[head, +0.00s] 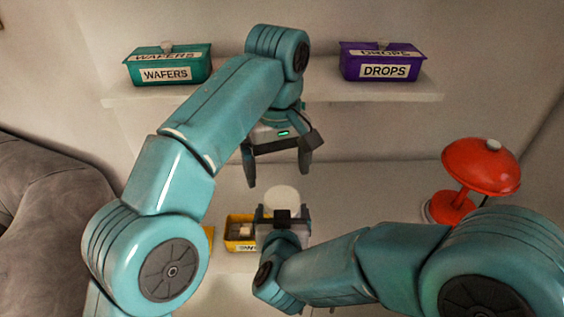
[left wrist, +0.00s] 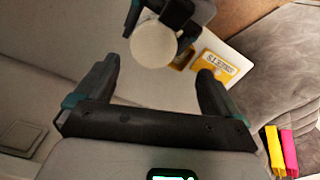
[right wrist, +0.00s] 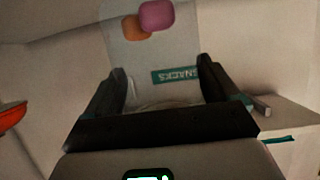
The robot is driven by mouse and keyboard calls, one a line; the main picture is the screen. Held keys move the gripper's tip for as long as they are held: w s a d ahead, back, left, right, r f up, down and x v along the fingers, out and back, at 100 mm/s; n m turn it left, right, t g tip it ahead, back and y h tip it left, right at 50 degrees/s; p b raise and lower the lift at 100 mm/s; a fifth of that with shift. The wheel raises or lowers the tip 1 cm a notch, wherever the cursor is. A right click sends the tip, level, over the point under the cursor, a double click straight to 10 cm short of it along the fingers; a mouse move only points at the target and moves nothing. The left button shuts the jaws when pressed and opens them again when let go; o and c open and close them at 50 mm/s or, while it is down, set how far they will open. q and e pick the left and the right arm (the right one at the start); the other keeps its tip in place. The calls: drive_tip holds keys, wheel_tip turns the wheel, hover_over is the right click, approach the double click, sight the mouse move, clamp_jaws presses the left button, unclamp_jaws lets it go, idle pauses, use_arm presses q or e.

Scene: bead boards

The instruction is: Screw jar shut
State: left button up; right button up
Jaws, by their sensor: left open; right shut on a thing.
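The clear jar (right wrist: 150,55) has a teal SNACKS label (right wrist: 176,75), upside down in the right wrist view, and pink and orange pieces inside. My right gripper (right wrist: 160,85) is shut on the jar; it also shows in the head view (head: 283,214). A pale round lid (head: 282,199) shows at the jar's top; it also shows in the left wrist view (left wrist: 154,45). I cannot tell how tightly it sits. My left gripper (head: 278,180) is open and empty, pointing down just above the lid, with a gap between them. The head view hides most of the jar.
A teal WAFERS box (head: 168,72) and a purple DROPS box (head: 381,68) stand on the upper shelf (head: 420,92). Below are a yellow box (head: 238,246) beside my right gripper and a red lamp (head: 480,168) at the right. A grey sofa (head: 50,210) is at the left.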

sight(282, 198)
use_arm(q)
drive_tip(key=shift+w+d+r+n, duration=0.15)
drive_tip(key=shift+r+n, duration=0.1)
drive_tip(key=shift+n, duration=0.25)
drive_tip(key=shift+d, duration=0.25)
drive_tip(key=shift+f, duration=0.2)
wheel_tip(282, 198, down, 8)
drive_tip(key=shift+r, duration=0.15)
